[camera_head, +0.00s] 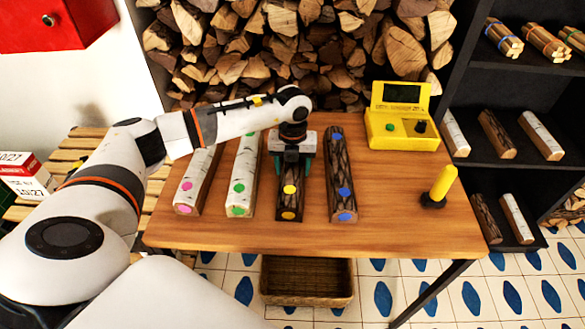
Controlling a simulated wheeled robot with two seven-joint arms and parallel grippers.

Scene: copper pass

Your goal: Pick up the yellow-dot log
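The yellow-dot log (290,202) is dark-barked, with one yellow dot on top and one on its near end. It lies lengthwise on the wooden table (400,225), third from the left in a row of logs. My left gripper (292,167) points down over this log, with one finger on each side of it. The gripper body hides the log's far part. I cannot tell whether the fingers touch the bark. My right gripper is not in view.
A pink-dot log (195,185) and a green-dot log (242,185) lie left of it, a blue-dot log (341,180) right. A yellow device (402,115) and an upright yellow-handled item (439,187) stand farther right. Stacked firewood (300,50) is behind. The table's front right is clear.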

